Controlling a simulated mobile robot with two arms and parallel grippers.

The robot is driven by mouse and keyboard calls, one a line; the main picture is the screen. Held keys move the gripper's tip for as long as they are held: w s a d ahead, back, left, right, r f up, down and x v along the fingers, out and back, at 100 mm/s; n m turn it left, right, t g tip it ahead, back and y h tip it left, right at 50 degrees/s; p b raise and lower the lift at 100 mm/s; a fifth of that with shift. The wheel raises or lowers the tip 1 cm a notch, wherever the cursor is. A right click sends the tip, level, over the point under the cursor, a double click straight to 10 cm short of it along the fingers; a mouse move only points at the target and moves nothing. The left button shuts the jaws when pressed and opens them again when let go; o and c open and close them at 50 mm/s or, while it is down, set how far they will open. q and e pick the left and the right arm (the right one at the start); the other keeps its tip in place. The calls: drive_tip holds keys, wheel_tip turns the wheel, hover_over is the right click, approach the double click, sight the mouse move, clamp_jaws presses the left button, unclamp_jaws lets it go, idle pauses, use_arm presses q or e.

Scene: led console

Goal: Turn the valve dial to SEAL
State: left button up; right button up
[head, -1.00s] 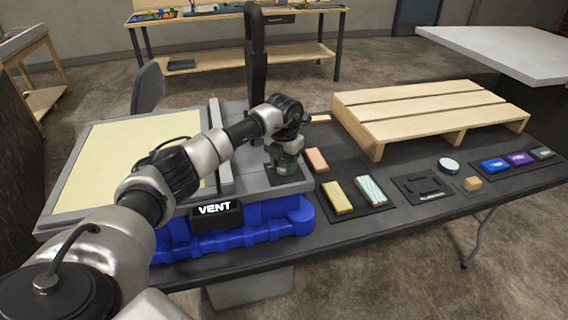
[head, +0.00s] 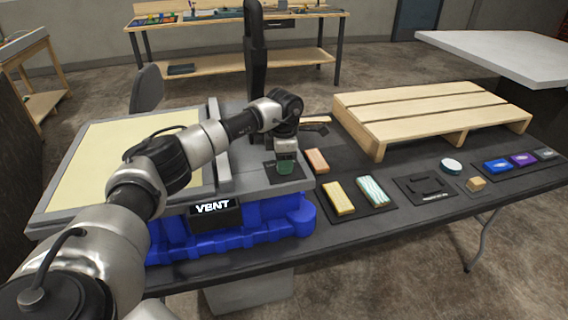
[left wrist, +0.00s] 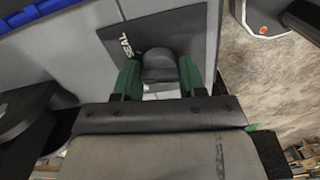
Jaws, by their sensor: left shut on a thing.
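The valve dial is a dark rounded knob (left wrist: 160,66) on a black plate (left wrist: 130,36) with a white SEAL label, seen in the left wrist view. My left gripper (left wrist: 158,80) has its green fingers on both sides of the knob and is shut on it. In the head view the left gripper (head: 286,167) points down onto the plate at the console's right edge and hides the dial. The console's display (head: 213,206) reads VENT. The dial's pointer direction cannot be made out. My right gripper is not in view.
The grey console has a pale yellow panel (head: 110,165) and a blue front (head: 235,236). Right of it lie yellow (head: 338,198), striped (head: 372,190) and orange (head: 317,160) blocks. A wooden pallet (head: 430,110) stands behind them.

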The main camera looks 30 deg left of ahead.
use_arm(q)
drive_tip(key=m, duration=0.3)
drive_tip(key=shift+m+b, duration=0.35)
drive_tip(key=shift+m, duration=1.85)
drive_tip(key=shift+r, duration=0.1)
drive_tip(key=o, duration=0.9)
drive_tip(key=shift+b, duration=0.3)
drive_tip(key=shift+o, duration=0.2)
wheel_tip(320, 180, up, 11)
drive_tip(key=b, duration=0.1)
drive_tip(key=shift+f, duration=0.25)
